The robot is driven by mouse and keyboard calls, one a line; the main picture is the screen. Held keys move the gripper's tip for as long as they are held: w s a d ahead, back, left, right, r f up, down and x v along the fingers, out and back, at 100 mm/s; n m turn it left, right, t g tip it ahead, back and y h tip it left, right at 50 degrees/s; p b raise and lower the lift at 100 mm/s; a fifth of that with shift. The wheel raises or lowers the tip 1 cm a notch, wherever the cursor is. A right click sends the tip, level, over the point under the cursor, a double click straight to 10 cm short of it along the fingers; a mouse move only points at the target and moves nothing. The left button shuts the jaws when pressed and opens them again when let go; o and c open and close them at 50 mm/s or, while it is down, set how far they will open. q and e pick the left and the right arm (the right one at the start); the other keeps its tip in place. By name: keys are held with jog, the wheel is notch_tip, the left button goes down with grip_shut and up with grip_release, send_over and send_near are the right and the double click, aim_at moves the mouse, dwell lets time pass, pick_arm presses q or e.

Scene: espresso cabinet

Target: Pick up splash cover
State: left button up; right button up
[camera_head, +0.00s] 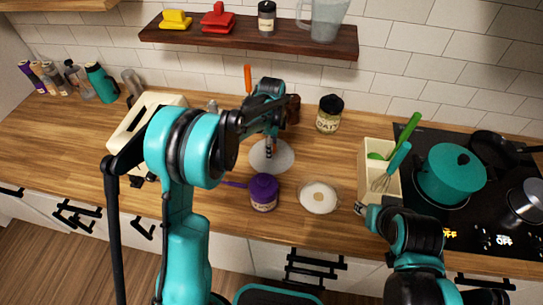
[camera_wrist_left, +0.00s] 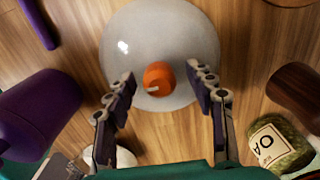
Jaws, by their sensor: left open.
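The splash cover (camera_wrist_left: 190,35) is a grey translucent dome with an orange knob (camera_wrist_left: 154,82) on top, lying on the wooden counter. In the head view the splash cover (camera_head: 285,160) is partly hidden behind my left gripper (camera_head: 268,148). In the left wrist view my left gripper (camera_wrist_left: 160,76) is open and empty, pointing down over the cover, with its fingers on either side of the knob and apart from it. My right gripper (camera_head: 372,212) is low at the right, near the utensil box; its fingers are not clear.
A purple pot (camera_head: 264,190) and a white round lidded dish (camera_head: 319,197) stand in front of the cover. An oats jar (camera_head: 329,113) is behind right. A utensil box (camera_head: 378,158) and a hob with a teal pot (camera_head: 450,172) are right. A cream toaster-like appliance (camera_head: 140,125) is left.

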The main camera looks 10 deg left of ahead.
pick_arm(q)
jog(key=shift+c, duration=0.3)
jog(key=shift+r, duration=0.1)
grip_shut()
jog(key=shift+r, duration=0.5)
notch_tip(320, 180, up, 3)
jog(key=shift+f+p, duration=0.1)
jog(key=shift+p, duration=0.55)
jog(key=s+d+r+p, duration=0.3)
jog(key=d+r, duration=0.4)
jog(key=d, duration=0.5)
jog(key=s+d+r+m+p, duration=0.2)
jog(key=s+d+m+p, duration=0.4)
jog(key=s+p, duration=0.4)
jog(key=shift+s, duration=1)
